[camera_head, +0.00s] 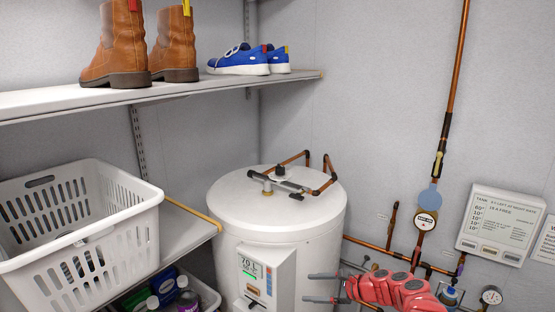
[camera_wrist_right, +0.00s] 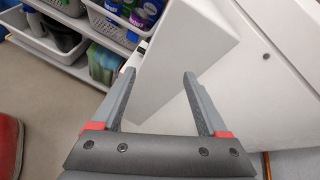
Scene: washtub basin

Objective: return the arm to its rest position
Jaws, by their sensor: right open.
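My right gripper (camera_head: 322,288) is at the lower right of the head view, its red wrist and grey fingers pointing left in front of the white water heater tank (camera_head: 278,218). The fingers are apart with nothing between them. In the right wrist view the same gripper (camera_wrist_right: 158,85) shows two grey fingers spread open before a white box-like panel (camera_wrist_right: 190,50). My left gripper is not in either view.
A white laundry basket (camera_head: 95,250) stands at the left. Boots (camera_head: 120,45) and blue shoes (camera_head: 242,62) sit on the upper shelf (camera_head: 180,90). Copper pipes (camera_head: 375,247), a gauge (camera_head: 490,295) and a wall panel (camera_head: 500,222) are close by on the right.

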